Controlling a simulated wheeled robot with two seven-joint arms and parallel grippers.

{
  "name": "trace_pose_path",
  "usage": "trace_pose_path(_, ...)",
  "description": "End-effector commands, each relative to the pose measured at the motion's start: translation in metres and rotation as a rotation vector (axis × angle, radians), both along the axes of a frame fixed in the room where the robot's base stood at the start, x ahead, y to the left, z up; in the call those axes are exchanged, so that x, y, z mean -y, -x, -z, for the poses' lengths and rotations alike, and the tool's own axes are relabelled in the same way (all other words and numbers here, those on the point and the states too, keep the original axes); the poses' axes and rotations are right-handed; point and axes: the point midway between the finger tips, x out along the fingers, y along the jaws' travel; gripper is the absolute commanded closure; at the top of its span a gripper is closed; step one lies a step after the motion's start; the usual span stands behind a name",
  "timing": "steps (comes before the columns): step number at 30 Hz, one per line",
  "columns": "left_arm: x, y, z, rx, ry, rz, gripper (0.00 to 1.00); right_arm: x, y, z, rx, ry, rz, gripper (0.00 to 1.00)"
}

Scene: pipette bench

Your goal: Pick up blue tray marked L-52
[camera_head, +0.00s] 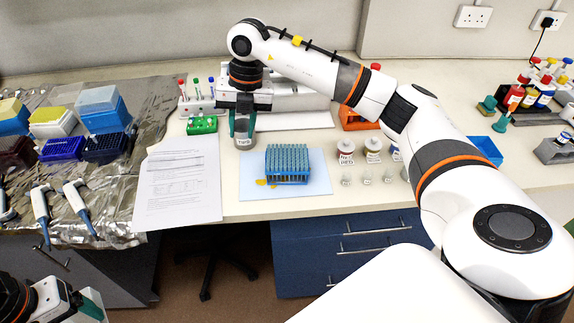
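No mark L-52 is readable in the head view. A blue rack (287,164) filled with several light-teal tubes stands on a pale blue mat (318,184) at mid bench. A plain blue tray (486,150) lies farther right, partly behind my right arm. My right gripper (243,122) points down at the back of the bench, left of the blue rack and apart from it. A grey labelled cylinder (244,142) shows between its fingers; whether they grip it is unclear. My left gripper (88,304) is at the bottom left corner, cut off by the frame, away from the bench objects.
Foil on the left holds tip boxes (104,108), dark blue racks (62,149) and pipettes (76,202). A printed sheet (178,185) lies left of the mat. Small jars (346,153) stand right of the mat.

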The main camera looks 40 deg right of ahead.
Motion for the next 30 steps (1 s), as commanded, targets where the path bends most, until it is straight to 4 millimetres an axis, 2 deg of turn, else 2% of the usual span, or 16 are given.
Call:
trace_pose_path(1,0.0,0.0,0.0,0.0,0.0,0.0,0.34,0.016,-0.001,-0.006,-0.01,0.054,0.036,0.71)
trace_pose_path(3,0.0,0.0,0.0,0.0,0.0,0.0,0.34,0.033,0.0,-0.012,-0.027,0.113,0.073,0.71)
trace_pose_path(7,0.0,0.0,-0.001,0.0,0.0,0.0,0.34,0.05,0.001,-0.017,-0.046,0.171,0.115,0.71)
trace_pose_path(10,0.0,0.0,-0.006,0.0,0.0,0.0,0.34,0.053,0.002,-0.009,-0.054,0.185,0.124,0.71)
trace_pose_path(18,0.0,0.0,-0.021,0.0,0.0,0.0,0.34,0.053,0.003,0.036,-0.053,0.182,0.121,0.71)
trace_pose_path(23,0.0,0.0,-0.024,0.0,0.0,0.0,0.34,0.052,0.003,0.049,-0.051,0.183,0.121,0.71)
trace_pose_path(26,0.0,0.0,-0.032,0.0,0.0,0.0,0.34,0.052,0.005,0.057,-0.053,0.182,0.12,0.71)
trace_pose_path(30,0.0,0.0,-0.047,0.0,0.0,0.0,0.34,0.051,0.01,0.077,-0.055,0.182,0.121,0.71)
